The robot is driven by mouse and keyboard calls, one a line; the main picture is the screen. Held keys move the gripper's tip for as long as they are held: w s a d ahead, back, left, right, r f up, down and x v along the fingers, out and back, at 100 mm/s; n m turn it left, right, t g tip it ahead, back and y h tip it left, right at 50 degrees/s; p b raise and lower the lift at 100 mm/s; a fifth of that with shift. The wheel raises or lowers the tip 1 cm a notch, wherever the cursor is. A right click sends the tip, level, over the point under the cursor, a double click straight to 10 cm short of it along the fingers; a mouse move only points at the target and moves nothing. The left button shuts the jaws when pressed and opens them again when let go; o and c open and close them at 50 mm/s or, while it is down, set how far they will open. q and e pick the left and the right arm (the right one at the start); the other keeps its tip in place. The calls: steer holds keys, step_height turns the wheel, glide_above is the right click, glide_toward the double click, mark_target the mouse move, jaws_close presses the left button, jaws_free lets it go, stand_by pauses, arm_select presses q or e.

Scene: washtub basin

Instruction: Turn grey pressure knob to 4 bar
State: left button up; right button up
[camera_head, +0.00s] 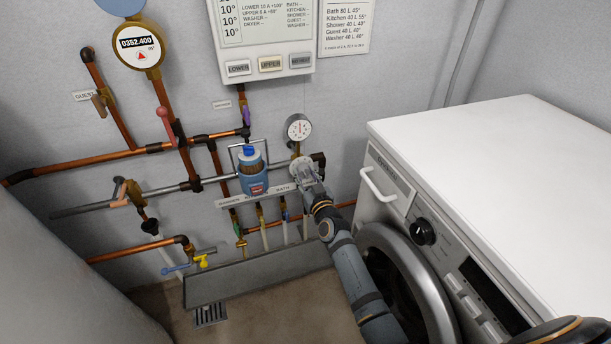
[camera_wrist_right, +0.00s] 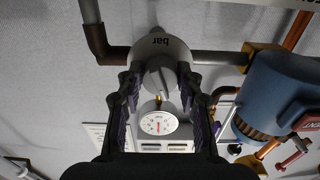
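The grey pressure knob (camera_wrist_right: 158,77) sits on a round pale housing marked "bar" in the right wrist view, where the lettering appears upside down. My right gripper (camera_wrist_right: 158,84) has its two dark fingers apart, one on each side of the knob. I cannot tell whether they touch it. In the head view my right gripper (camera_head: 304,178) is at the pale regulator housing (camera_head: 302,165) on the pipe and hides most of the knob. A round white pressure gauge (camera_head: 298,128) stands just above; its reading is too small to tell. My left gripper is out of view.
A blue filter canister (camera_head: 252,172) hangs just left of the regulator. Copper pipes (camera_head: 110,156) and small valves cover the wall. A white washing machine (camera_head: 480,170) stands close on the right. A grey trough (camera_head: 260,278) lies below.

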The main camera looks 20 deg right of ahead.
steer(key=c, duration=0.3)
steer(key=shift+c, duration=0.2)
steer(key=shift+m, duration=0.3)
steer(key=m, duration=0.2)
steer(key=shift+m, duration=1.4)
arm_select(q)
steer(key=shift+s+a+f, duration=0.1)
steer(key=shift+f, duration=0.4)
arm_select(e)
steer(key=shift+a+m, duration=0.1)
steer(key=shift+m, duration=1)
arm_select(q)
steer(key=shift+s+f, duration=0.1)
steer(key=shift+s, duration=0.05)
